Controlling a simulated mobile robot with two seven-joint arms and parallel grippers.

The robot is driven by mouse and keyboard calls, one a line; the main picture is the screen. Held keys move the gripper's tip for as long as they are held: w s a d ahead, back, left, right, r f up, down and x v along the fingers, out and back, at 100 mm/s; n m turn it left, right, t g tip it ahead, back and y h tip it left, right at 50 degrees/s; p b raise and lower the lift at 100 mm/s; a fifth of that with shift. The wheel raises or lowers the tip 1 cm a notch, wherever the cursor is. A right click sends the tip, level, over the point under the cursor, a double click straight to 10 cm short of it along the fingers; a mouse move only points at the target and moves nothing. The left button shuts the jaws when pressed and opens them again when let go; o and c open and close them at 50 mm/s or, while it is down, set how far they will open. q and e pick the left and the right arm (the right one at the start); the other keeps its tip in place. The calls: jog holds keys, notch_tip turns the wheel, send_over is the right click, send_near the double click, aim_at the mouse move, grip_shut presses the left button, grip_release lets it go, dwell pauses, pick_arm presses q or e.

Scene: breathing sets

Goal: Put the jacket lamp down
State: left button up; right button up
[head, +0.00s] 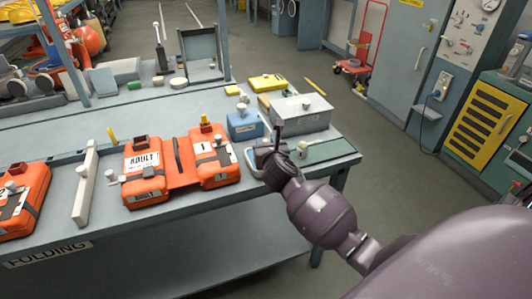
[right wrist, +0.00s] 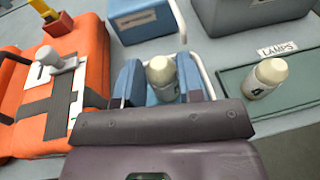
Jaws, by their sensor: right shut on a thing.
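My right gripper (head: 264,152) is over the right end of the workbench. In the right wrist view its two blue-padded fingers (right wrist: 160,82) are shut on a jacket lamp (right wrist: 163,79) with a cream, rounded cap. The held lamp's lower part is hidden by the gripper, and I cannot tell whether it touches the surface below. A white-rimmed blue tray (head: 250,162) lies under or beside the gripper. A similar lamp (right wrist: 265,77) stands on the green mat (right wrist: 226,84) labelled LAMPS, right of the gripper. My left gripper is not in view.
An orange life jacket (head: 183,176) marked ADULT lies left of the gripper, with another orange jacket (head: 20,203) further left. A blue box (head: 243,126) and a grey box (head: 303,118) stand behind the gripper. The mat's right part (head: 335,149) is bare.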

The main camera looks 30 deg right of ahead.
notch_tip(320, 180, down, 3)
jog(key=shift+r, duration=0.15)
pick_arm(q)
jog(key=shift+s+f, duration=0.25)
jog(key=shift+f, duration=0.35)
pick_arm(e)
jog(key=shift+r, duration=0.1)
jog(key=shift+f, duration=0.2)
jog(key=o, duration=0.9)
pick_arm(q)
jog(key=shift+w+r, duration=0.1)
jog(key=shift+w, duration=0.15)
pick_arm(e)
jog(key=shift+o, duration=0.2)
